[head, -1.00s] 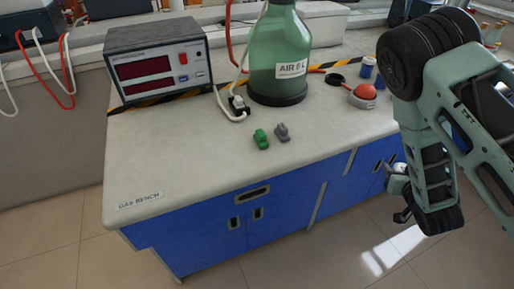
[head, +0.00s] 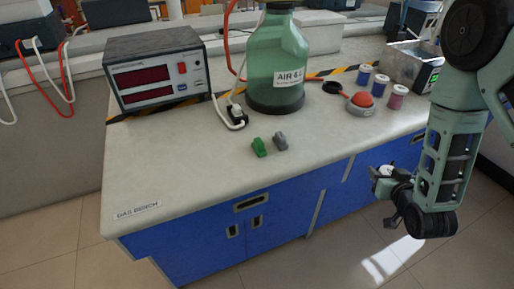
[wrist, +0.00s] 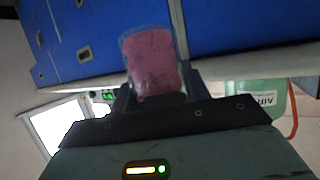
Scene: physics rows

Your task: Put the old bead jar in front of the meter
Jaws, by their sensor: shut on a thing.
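The meter (head: 158,72) is a grey box with two dark red displays at the back left of the bench. My gripper (head: 386,176) is in front of the bench's right part, below the top's height, out over the floor. It is shut on a pink-filled jar (wrist: 152,65), seen close up between the fingers in the wrist view. In the head view only a small whitish part of the held jar (head: 384,171) shows. I cannot read a label on it, so I cannot tell if it is the old bead jar. The bench in front of the meter is bare.
Green and grey small blocks (head: 259,147) lie mid-bench. A green bottle (head: 277,65) stands behind them, beside a plug and cable (head: 236,114). A red button (head: 361,99), two blue jars (head: 380,84) and a pink jar (head: 397,97) stand at right. The front left bench top is clear.

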